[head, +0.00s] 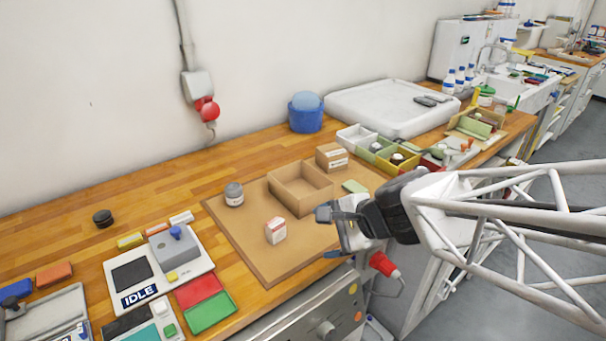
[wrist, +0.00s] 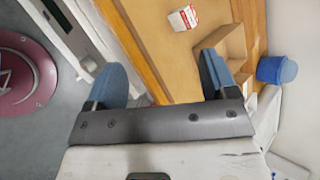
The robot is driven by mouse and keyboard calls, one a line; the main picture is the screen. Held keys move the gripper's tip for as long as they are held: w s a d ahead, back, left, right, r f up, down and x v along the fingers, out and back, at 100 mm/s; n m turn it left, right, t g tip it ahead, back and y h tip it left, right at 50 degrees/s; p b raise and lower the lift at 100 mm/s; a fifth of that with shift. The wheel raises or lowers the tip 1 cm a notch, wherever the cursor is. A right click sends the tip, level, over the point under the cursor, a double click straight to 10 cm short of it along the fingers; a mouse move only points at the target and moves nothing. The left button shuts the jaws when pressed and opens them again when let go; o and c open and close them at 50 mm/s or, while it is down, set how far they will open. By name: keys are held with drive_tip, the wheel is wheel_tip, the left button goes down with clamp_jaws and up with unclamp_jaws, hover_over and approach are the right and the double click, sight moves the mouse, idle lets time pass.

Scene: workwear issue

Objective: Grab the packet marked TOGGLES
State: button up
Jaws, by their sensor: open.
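A small white packet with red markings (head: 276,231) stands on the brown board (head: 235,243); its print is too small to read. It also shows at the top of the wrist view (wrist: 182,18), beyond the fingertips. A small brown box with a white label (head: 332,157) stands behind the open cardboard tray; its label is also unreadable. I cannot tell from the print which one says TOGGLES. My gripper (head: 327,234) is open and empty, to the right of the white and red packet and apart from it. Its two blue fingers (wrist: 162,75) are spread wide in the wrist view.
The open cardboard tray (head: 279,195) stands behind my gripper and looks empty. A grey jar (head: 234,194) is left of it. A device marked IDLE (head: 140,296) and red and green pads lie to the left. A blue tub (head: 305,116) stands by the wall.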

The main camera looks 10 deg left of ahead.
sight(279, 227)
drive_tip(key=w+a+f+m+t, duration=0.1)
drive_tip(key=w+a+f+m, duration=0.2)
drive_tip(key=m, duration=0.1)
drive_tip(key=w+a+f+m+t+y, duration=0.1)
drive_tip(key=w+a+f+m, duration=0.2)
drive_tip(key=f+m, duration=0.1)
drive_tip(key=w+a+f+m+t, duration=0.2)
drive_tip(key=w+a+f+m, duration=0.1)
drive_tip(key=w+m, duration=0.1)
drive_tip(key=shift+a+f+m+y, duration=0.3)
drive_tip(key=shift+m, duration=0.5)
drive_tip(key=shift+w+a+f+m+t, duration=0.15)
drive_tip(key=shift+w+f+m+t, duration=0.15)
drive_tip(key=shift+f+m, duration=0.3)
drive_tip(key=shift+x, duration=1.3)
drive_tip(key=shift+x, duration=2.6)
drive_tip(key=c, duration=1)
